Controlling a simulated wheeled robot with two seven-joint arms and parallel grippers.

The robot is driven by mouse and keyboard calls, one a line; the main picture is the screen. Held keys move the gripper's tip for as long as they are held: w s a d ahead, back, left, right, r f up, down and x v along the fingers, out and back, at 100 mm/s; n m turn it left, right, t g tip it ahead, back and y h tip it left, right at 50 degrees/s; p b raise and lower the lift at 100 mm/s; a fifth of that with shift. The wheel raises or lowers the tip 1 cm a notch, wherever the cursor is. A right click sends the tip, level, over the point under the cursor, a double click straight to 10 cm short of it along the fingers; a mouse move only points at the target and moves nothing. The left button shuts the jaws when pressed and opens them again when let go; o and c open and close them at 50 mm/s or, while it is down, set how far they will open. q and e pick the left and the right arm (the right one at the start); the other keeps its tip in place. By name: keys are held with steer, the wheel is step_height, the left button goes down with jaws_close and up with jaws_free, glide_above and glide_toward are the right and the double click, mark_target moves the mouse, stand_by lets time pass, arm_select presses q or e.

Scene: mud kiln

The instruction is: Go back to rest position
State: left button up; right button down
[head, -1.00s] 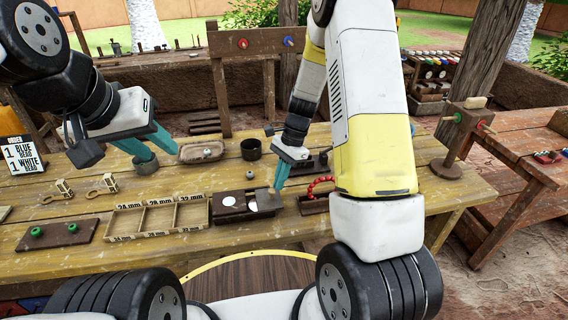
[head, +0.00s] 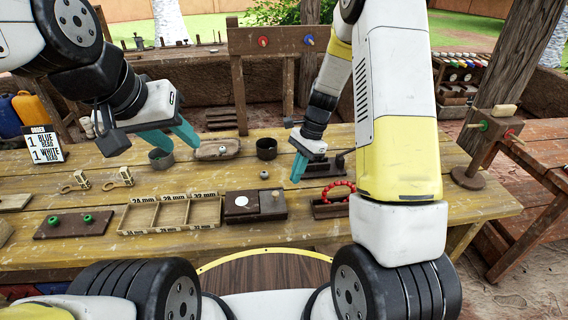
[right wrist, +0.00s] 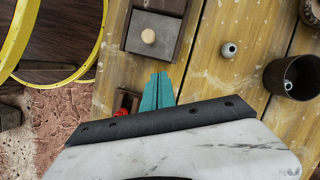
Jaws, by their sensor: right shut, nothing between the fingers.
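My left gripper (head: 172,142) is at the left in the head view, above the back of the wooden table (head: 240,246). Its two teal fingers are apart, with nothing seen between them. My right gripper (head: 298,167) hangs above the table right of centre. Its teal fingers also show in the right wrist view (right wrist: 157,92), lying together and empty. Below it is a dark wooden box (head: 241,204) with a white disc and a lid with a round knob (right wrist: 148,36).
Around are a three-part sorting tray (head: 170,214), a board with green rings (head: 72,224), dark cups (head: 266,148), a grey bead (head: 264,174), a red bead string (head: 338,192), an order sign (head: 44,146) and a peg post (head: 484,140). Free tabletop lies right of the bead string.

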steer(key=v, duration=0.9)
steer(key=s+r+n+t, duration=0.4)
steer(key=s+r+n, duration=0.2)
steer(key=s+r, duration=0.6)
steer(key=s+d+r+n+t+h, duration=0.1)
steer(key=s+r+n+t, duration=0.3)
steer(key=s, duration=0.5)
step_height(320, 180, up, 2)
steer(key=n, duration=0.2)
steer(key=shift+s+d+r+n, duration=0.2)
steer(key=shift+s+d+n, duration=0.1)
steer(key=shift+n, duration=0.1)
